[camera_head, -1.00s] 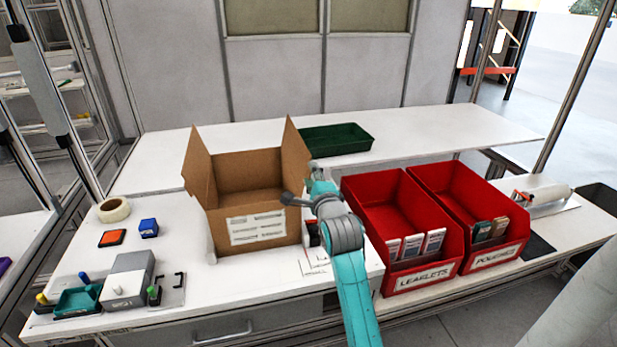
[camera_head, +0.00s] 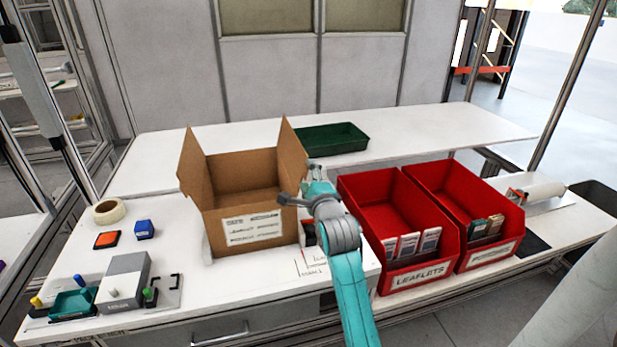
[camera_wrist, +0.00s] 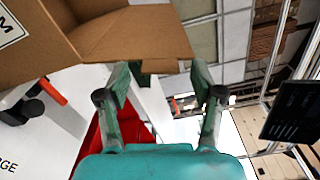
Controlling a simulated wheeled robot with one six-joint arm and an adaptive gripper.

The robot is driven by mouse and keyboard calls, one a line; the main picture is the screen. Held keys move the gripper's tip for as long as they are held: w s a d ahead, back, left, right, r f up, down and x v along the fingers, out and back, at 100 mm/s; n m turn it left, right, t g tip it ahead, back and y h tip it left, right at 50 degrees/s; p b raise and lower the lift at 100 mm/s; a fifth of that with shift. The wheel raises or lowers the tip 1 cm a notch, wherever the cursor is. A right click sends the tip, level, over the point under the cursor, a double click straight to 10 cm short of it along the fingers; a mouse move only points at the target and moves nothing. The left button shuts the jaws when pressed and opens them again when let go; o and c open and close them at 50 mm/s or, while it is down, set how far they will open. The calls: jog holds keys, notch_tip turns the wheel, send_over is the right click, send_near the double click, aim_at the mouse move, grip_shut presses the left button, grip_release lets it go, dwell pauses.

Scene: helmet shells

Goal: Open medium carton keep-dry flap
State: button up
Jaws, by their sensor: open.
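The brown cardboard carton (camera_head: 217,232) stands on the white bench with its top open and a white label on its front. Its left flap (camera_head: 193,168) stands raised and leans outward. Its right flap (camera_head: 292,158) also stands up. I cannot read a keep-dry mark on either flap. My gripper (camera_head: 294,185) is at the carton's front right, just below the right flap. In the wrist view, my gripper (camera_wrist: 160,80) is open with its fingers apart. A cardboard flap (camera_wrist: 130,35) lies beyond the fingertips; whether they touch is unclear.
Two red bins, one marked leaflets (camera_head: 385,215) and another beside it (camera_head: 455,195), stand right of my arm. A green tray (camera_head: 333,138) sits behind the carton. A tape roll (camera_head: 109,211), small pads and a grey box (camera_head: 122,280) are at left.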

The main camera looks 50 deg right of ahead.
jog(key=v, duration=1.1)
jog(key=shift+s+a, duration=0.25)
jog(key=shift+s, duration=0.05)
jog(key=s+a+f+n+y, duration=0.3)
jog(key=s+a+f+n, duration=0.25)
jog(key=a+f, duration=0.3)
jog(key=s+a+f+n+y, duration=0.2)
jog(key=s+a+f+n, duration=0.2)
jog(key=a+f+n, duration=0.4)
jog(key=s+a+f+n+y, duration=0.1)
jog(key=s+a+n+y, duration=0.1)
jog(key=s+a+n, duration=0.4)
jog(key=s+a+f+n+y, duration=0.1)
jog(key=s+a+n+y, duration=0.2)
jog(key=s, duration=1.4)
jog(key=a+n, duration=0.3)
jog(key=n, duration=0.2)
jog(key=shift+s+a+f, duration=0.2)
jog(key=shift+a+f, duration=0.1)
jog(key=shift+f, duration=0.05)
